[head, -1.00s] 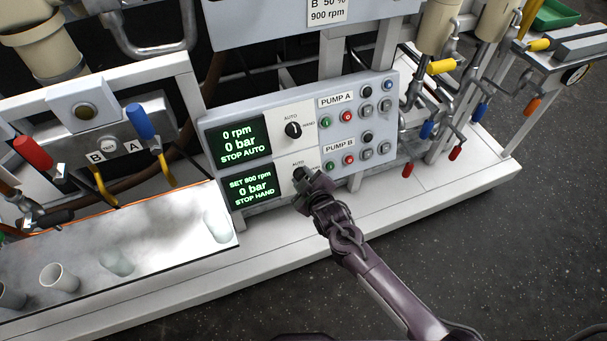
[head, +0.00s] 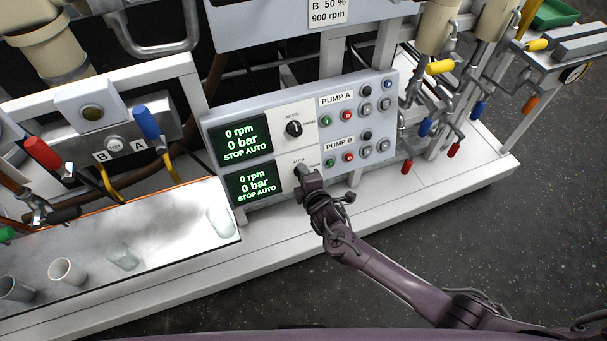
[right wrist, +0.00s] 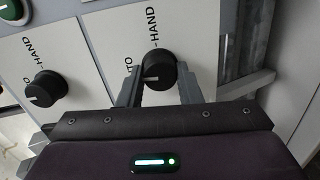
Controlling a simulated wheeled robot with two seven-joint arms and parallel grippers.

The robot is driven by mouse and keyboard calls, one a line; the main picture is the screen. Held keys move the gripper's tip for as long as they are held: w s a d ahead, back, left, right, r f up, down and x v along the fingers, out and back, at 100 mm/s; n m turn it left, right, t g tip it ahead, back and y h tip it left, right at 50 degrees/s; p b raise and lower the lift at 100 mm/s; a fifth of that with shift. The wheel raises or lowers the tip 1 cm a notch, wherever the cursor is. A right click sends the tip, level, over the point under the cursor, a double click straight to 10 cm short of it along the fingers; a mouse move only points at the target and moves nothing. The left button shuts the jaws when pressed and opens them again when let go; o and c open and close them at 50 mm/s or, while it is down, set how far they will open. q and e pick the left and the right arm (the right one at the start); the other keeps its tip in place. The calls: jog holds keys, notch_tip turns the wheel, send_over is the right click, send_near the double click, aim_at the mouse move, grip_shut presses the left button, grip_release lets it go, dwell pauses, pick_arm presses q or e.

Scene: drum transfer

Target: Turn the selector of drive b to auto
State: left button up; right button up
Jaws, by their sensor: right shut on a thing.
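The drive b selector (right wrist: 158,66) is a round black knob beside the PUMP B buttons. In the right wrist view it sits between the two fingers of my right gripper (right wrist: 159,86), and its white mark points toward the AUTO side. In the head view my right gripper (head: 303,173) is shut on this knob and covers most of it. The lower display (head: 253,183) reads 0 rpm, 0 bar, STOP AUTO. The pump A selector (head: 294,128) is just above, also black. My left gripper is out of view.
The upper display (head: 240,141) also reads STOP AUTO. Several push buttons, such as the red one of PUMP B (head: 349,157), are close to the right of the gripper. A tray (head: 180,227) with cups is at the left. Coloured valve handles stand at the right.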

jog(key=shift+n, duration=0.6)
jog(key=o, duration=1)
jog(key=shift+c, duration=0.2)
jog(key=shift+s, duration=0.1)
jog(key=p+v, duration=0.1)
jog(key=v, duration=0.6)
jog(key=shift+s+d, duration=0.15)
jog(key=shift+s, duration=0.15)
